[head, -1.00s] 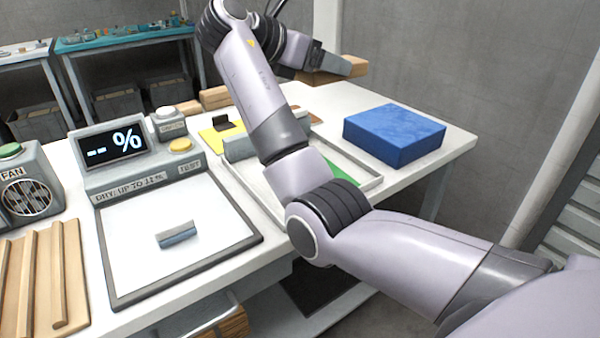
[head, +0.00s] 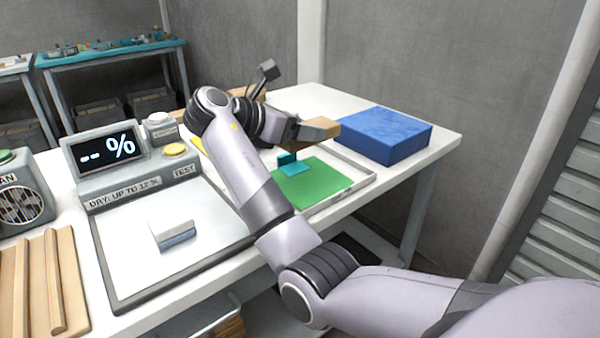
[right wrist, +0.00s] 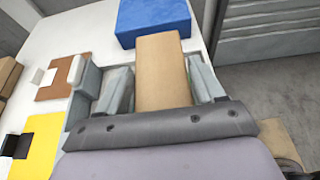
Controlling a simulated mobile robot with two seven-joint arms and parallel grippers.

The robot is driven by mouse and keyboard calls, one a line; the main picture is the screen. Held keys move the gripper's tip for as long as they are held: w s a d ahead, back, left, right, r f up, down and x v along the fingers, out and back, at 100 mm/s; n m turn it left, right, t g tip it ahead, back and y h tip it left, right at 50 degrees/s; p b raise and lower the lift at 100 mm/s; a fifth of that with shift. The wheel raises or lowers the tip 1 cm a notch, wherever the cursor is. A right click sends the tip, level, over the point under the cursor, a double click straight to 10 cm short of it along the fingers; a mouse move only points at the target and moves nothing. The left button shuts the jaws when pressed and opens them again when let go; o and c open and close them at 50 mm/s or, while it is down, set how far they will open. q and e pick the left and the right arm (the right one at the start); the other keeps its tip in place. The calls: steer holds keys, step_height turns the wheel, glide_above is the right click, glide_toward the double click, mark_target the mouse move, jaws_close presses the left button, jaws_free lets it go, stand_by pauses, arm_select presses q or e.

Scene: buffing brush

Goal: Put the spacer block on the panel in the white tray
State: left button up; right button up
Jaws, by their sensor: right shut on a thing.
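The spacer block, a plain tan wooden block (head: 320,129), is held in my right gripper (head: 298,131). In the right wrist view the block (right wrist: 161,75) lies between the two grey fingers and sticks out forward. The gripper is shut on it. The white tray (head: 368,178) lies on the white table, below and around the held block in the head view. A flat green panel (head: 320,188) lies in the tray, with a teal piece (head: 290,164) at its back left. The block is apart from the panel, above it. My arm hides the tray's left part. My left gripper is out of view.
A large blue block (head: 383,135) stands close right of the tray. A grey device with a percent display (head: 106,149) and a framed white plate (head: 130,245) bearing a small pale block (head: 172,235) are at left. Wooden strips (head: 40,280) lie at far left.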

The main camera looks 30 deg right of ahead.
mark_target(300, 181)
step_height(300, 181, down, 9)
steer(key=shift+f+b, duration=0.1)
steer(key=shift+b, duration=0.9)
steer(key=o, duration=1.1)
steer(key=shift+c, duration=0.2)
